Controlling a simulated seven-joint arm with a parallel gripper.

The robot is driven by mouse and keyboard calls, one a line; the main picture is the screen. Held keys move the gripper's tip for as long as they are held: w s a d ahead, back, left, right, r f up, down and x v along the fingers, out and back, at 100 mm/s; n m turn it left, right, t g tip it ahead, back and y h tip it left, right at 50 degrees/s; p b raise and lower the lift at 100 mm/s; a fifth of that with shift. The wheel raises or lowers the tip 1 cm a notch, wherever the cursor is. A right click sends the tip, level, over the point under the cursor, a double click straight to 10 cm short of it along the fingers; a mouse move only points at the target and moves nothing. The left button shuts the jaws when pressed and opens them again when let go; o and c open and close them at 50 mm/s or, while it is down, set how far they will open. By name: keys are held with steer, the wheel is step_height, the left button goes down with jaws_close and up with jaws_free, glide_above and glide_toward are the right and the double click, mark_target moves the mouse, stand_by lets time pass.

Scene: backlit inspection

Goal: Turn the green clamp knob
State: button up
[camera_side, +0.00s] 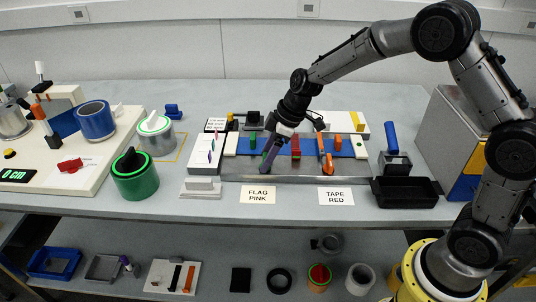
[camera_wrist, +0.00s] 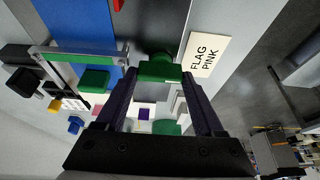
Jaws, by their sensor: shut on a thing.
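The green clamp knob (camera_wrist: 159,71) sits between the fingertips of my gripper (camera_wrist: 159,78) in the wrist view. My gripper is shut on it, with a finger on each side. In the side view my gripper (camera_side: 265,170) points down at the front edge of the grey fixture, left of the middle, and hides the knob there. A green part (camera_side: 253,140) shows on the blue strip just behind my gripper. It appears to belong to the same clamp, but I cannot tell for sure.
An orange clamp (camera_side: 327,161) and a red block (camera_side: 296,146) stand right of my gripper. Cards reading FLAG PINK (camera_side: 258,195) and TAPE RED (camera_side: 336,196) lie in front. A black tray (camera_side: 407,192) is at right. A green-banded container (camera_side: 136,178) stands at left.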

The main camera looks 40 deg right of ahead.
steer(key=shift+w, duration=0.1)
stand_by(0.3)
steer(key=o, duration=1.4)
steer(key=shift+r, duration=0.1)
steer(key=v, duration=1.3)
steer(key=shift+d+r, duration=0.1)
steer(key=shift+r, duration=0.2)
